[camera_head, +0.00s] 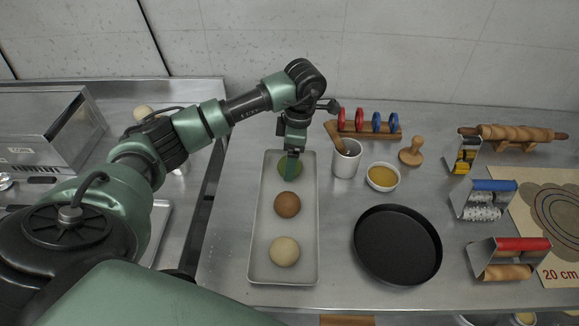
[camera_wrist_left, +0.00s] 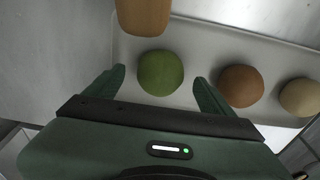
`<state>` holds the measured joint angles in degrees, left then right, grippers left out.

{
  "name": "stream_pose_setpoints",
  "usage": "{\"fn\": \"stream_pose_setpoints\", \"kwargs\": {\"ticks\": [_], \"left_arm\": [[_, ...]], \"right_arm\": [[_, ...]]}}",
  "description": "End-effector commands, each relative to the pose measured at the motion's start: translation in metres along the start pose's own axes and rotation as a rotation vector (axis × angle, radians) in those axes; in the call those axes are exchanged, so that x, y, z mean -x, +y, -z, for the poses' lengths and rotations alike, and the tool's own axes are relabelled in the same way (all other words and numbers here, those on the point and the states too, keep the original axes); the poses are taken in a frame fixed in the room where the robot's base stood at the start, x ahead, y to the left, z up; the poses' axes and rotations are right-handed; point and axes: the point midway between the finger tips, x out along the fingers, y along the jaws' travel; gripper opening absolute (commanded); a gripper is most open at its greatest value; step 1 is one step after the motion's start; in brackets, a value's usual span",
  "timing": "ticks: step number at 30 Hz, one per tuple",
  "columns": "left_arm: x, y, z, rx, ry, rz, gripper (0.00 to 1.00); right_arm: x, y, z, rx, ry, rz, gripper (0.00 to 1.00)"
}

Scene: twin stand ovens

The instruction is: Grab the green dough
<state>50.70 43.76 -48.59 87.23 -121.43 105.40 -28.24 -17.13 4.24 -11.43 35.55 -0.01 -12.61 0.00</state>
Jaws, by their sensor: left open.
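The green dough (camera_head: 289,166) is a round ball at the far end of the pale tray (camera_head: 265,262). My left gripper (camera_head: 291,168) is right over it in the head view and hides part of it. In the left wrist view the green dough (camera_wrist_left: 160,72) shows whole, between the two open fingers (camera_wrist_left: 158,88) of my left gripper, with gaps on both sides. A brown dough ball (camera_head: 287,205) and a cream dough ball (camera_head: 284,251) lie in the same tray, nearer the front. My right gripper is not in view.
A metal cup (camera_head: 346,160) with a wooden tool stands right of the tray. A bowl of yellow liquid (camera_head: 383,177) and a black round pan (camera_head: 397,245) are further right. Rollers and a mat (camera_head: 550,225) lie at the far right. A metal oven (camera_head: 45,125) stands left.

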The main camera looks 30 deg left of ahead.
Motion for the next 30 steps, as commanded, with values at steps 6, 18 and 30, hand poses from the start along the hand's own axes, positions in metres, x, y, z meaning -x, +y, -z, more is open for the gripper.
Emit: {"fn": "stream_pose_setpoints", "kwargs": {"ticks": [6,18,30], "left_arm": [[-0.02,0.0,0.0,0.0,0.0,0.0,0.84],[-0.021,0.001,0.0,0.0,0.0,-0.001,0.35],[-0.018,0.001,0.001,0.001,-0.001,-0.002,0.35]], "right_arm": [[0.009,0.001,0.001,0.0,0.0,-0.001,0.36],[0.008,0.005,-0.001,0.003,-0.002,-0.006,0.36],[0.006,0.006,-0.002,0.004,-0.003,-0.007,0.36]]}}
